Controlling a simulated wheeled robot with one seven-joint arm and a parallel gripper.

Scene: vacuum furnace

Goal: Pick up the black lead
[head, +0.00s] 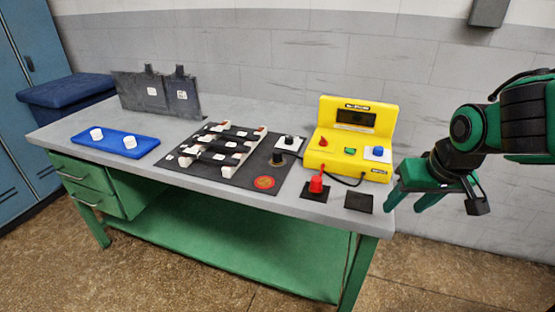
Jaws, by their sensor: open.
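The yellow meter (349,146) with a dark display stands at the right end of the grey bench. A black cable (352,181) runs from its front. A red lead (316,184) stands upright on a dark pad in front of the meter. A small black upright piece (277,157) stands on the dark board, left of the meter; it may be the black lead, but I cannot tell for sure. My gripper (410,202) is open and empty, off the bench's right end, with its fingers pointing down. It is apart from everything on the bench.
A dark board (228,172) holds black bars on white supports. A black knob on a white plate (288,142) sits beside it. A blue tray (115,153) and grey plates (140,92) are on the left.

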